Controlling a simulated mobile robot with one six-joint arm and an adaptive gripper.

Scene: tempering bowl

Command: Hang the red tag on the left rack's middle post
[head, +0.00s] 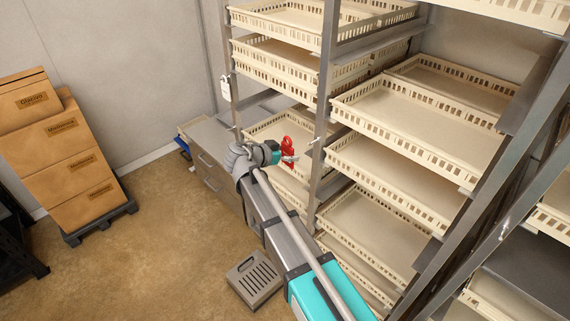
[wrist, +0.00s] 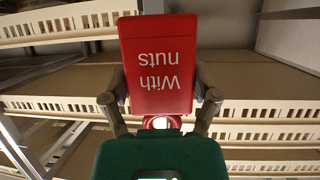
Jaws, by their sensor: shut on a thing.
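The red tag (head: 288,150) is held in my gripper (head: 283,158), in front of the cream trays of the rack. In the wrist view the red tag (wrist: 158,65) fills the upper middle, and its white words "With nuts" read upside down. My gripper (wrist: 160,98) has a finger on each side of its lower part. The rack's middle post (head: 325,90) is a grey upright just right of the tag in the head view, with a small pale peg (head: 315,143) on it. The tag is apart from this post.
A white tag (head: 225,88) hangs on the rack's far left post. Cream trays (head: 420,115) fill the shelves, and a grey post slants at the right. A grey drawer cabinet (head: 212,165), a slotted grey box (head: 254,280) and stacked cartons (head: 65,150) stand at left. Brown floor between them is clear.

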